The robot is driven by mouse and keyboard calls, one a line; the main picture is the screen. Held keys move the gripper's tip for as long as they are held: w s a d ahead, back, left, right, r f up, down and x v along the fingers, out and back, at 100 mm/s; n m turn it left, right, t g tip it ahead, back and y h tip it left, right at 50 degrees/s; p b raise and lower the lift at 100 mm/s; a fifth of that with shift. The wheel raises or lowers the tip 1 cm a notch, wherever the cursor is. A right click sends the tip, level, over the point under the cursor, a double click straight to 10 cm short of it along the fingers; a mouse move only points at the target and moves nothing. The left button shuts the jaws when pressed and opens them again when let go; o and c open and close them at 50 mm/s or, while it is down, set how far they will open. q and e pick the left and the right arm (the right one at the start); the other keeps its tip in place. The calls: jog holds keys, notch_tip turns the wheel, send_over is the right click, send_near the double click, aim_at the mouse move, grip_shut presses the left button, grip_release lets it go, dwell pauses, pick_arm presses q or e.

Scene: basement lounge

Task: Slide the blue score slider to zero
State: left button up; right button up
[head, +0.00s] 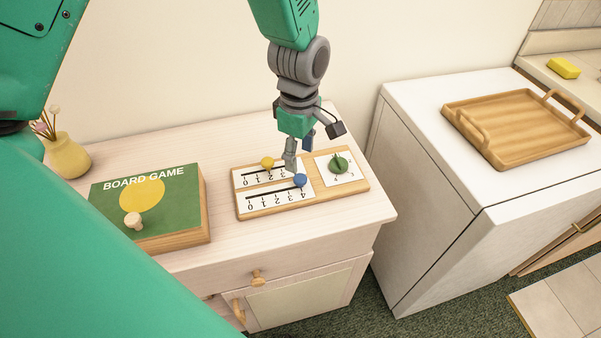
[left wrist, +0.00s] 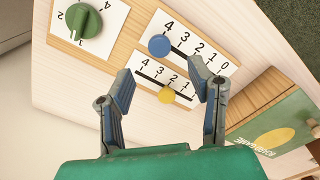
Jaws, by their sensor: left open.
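A wooden score board (head: 300,208) lies on the cabinet top, with two numbered slider tracks and a green dial (head: 339,164). The blue slider (head: 300,180) is at the 4 end of its track; it also shows in the left wrist view (left wrist: 159,45). The yellow slider (head: 267,162) is near the middle of its own track, and shows between my fingers in the left wrist view (left wrist: 166,95). My left gripper (head: 308,148) is open and empty above the board, its fingers spread near both sliders. I cannot tell whether a finger touches the blue slider. My right gripper is not in view.
A green board game box (head: 150,205) with a small knob-like piece (head: 133,221) lies left of the board. A yellow vase (head: 68,155) stands at the back left. A white cabinet with a wooden tray (head: 515,128) stands to the right, across a gap.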

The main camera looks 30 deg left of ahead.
aim_at(300, 177)
pick_arm(q)
jog(key=f, duration=0.6)
jog(key=shift+d, duration=0.3)
jog(key=shift+w+a+f, duration=0.1)
jog(key=shift+a+f, duration=0.3)
jog(key=shift+f, duration=0.15)
jog(key=shift+d, duration=0.2)
grip_shut()
